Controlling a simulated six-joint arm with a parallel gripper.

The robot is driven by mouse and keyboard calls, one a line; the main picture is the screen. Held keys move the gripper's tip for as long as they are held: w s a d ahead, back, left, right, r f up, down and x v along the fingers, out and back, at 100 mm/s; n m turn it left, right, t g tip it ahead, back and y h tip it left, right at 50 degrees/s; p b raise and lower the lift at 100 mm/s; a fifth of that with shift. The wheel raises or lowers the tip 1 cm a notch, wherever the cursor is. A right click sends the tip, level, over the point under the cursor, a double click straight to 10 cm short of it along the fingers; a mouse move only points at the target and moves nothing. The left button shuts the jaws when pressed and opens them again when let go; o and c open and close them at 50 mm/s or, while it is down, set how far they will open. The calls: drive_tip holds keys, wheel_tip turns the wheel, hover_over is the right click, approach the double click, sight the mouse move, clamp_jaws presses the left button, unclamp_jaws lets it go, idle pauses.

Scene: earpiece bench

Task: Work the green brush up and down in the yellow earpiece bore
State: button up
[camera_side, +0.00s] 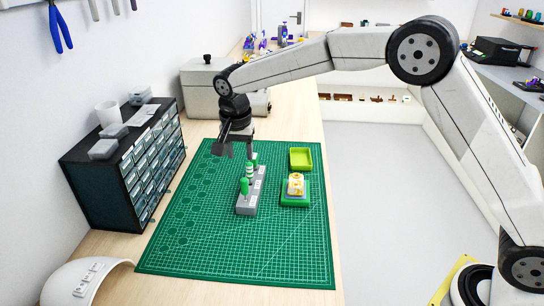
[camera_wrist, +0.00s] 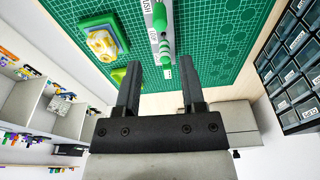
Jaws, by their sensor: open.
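The green brush (camera_side: 244,187) stands upright in a grey rack (camera_side: 247,205) on the green cutting mat; more green-handled tools stand behind it in the same rack. In the wrist view a green handle (camera_wrist: 159,18) shows at the top, with a green-and-white striped one below it. The yellow earpiece (camera_side: 296,184) sits on a green block to the right of the rack; it also shows at upper left in the wrist view (camera_wrist: 102,43). My gripper (camera_side: 236,148) is open and empty above the rack's far end. Its fingers (camera_wrist: 163,82) are apart, with nothing between them. The earpiece bore is too small to make out.
A lime-green tray (camera_side: 309,158) lies empty behind the earpiece block. A dark drawer cabinet (camera_side: 130,165) stands at the left edge of the mat, with a cup on top. A grey box (camera_side: 208,88) stands at the back. The mat's front is clear.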

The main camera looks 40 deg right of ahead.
sight(244, 179)
drive_tip(key=shift+f, duration=0.15)
drive_tip(key=shift+w+d+f, duration=0.15)
drive_tip(key=shift+d+f, duration=0.05)
drive_tip(key=shift+f, duration=1.4)
drive_tip(key=shift+w+d+f, duration=0.15)
drive_tip(key=shift+f, duration=1.45)
drive_tip(key=shift+w+d+f, duration=0.15)
drive_tip(key=shift+d+f, duration=0.05)
drive_tip(key=shift+f, duration=1.4)
clamp_jaws()
drive_tip(key=shift+r, duration=1.65)
drive_tip(key=shift+r, duration=2.35)
